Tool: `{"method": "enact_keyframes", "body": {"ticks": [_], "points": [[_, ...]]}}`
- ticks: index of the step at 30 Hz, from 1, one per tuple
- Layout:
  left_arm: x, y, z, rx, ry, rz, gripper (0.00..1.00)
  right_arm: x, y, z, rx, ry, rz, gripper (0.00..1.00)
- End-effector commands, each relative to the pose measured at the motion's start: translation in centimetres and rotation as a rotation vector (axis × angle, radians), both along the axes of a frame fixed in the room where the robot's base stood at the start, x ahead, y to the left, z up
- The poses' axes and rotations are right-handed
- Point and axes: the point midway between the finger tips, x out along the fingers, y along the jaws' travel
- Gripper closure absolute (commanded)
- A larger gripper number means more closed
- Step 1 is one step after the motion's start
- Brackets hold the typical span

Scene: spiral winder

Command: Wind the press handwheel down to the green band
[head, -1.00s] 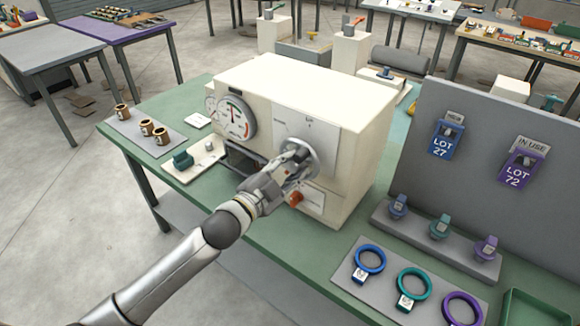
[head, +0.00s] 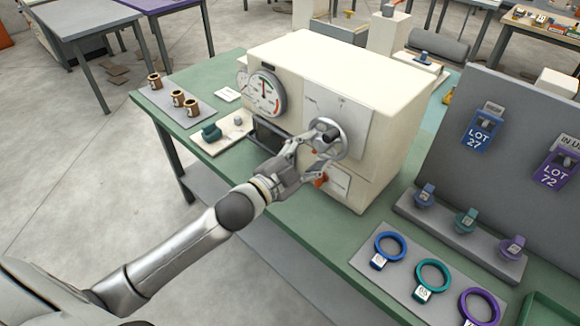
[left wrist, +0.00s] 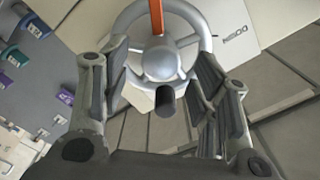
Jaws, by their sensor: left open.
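The press is a cream box (head: 385,75) on the green bench. Its handwheel (head: 341,138), a grey ring with a hub and spokes, is on the front panel; it also shows in the left wrist view (left wrist: 160,62). A round gauge (head: 264,92) is left of it, its needle pointing roughly up; its exact reading is too small to tell. My left gripper (head: 314,143) is at the wheel's lower left. In the left wrist view its fingers (left wrist: 160,95) are apart, with the wheel's dark crank knob (left wrist: 165,101) between them, not clamped. My right gripper is out of view.
Brown cups (head: 177,98) and a teal part (head: 211,132) stand on the bench left of the press. Coloured rings (head: 433,273) lie on a grey mat at the right, below a grey lot board (head: 500,100). An orange-red piece (head: 320,181) is on the press below the wheel.

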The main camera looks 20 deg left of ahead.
Motion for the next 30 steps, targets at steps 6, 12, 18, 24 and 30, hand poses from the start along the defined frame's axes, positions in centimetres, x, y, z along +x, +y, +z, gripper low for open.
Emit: {"method": "enact_keyframes", "body": {"ticks": [6, 12, 18, 24, 30], "points": [[-3.7, 1.4, -0.2, 0.001, 0.003, 0.001, 0.45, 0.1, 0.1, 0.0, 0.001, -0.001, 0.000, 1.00], [-6.4, 2.3, -0.1, 0.000, 0.002, 0.001, 0.45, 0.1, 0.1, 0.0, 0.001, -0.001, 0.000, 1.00], [-8.0, 2.9, -0.1, 0.000, 0.001, 0.000, 0.45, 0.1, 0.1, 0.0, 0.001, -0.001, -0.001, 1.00], [-8.5, 3.1, 0.0, 0.001, 0.000, 0.000, 0.45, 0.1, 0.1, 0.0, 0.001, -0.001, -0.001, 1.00], [-8.4, 3.1, 0.0, 0.001, 0.000, 0.000, 0.45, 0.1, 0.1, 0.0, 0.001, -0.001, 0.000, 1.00]]}}
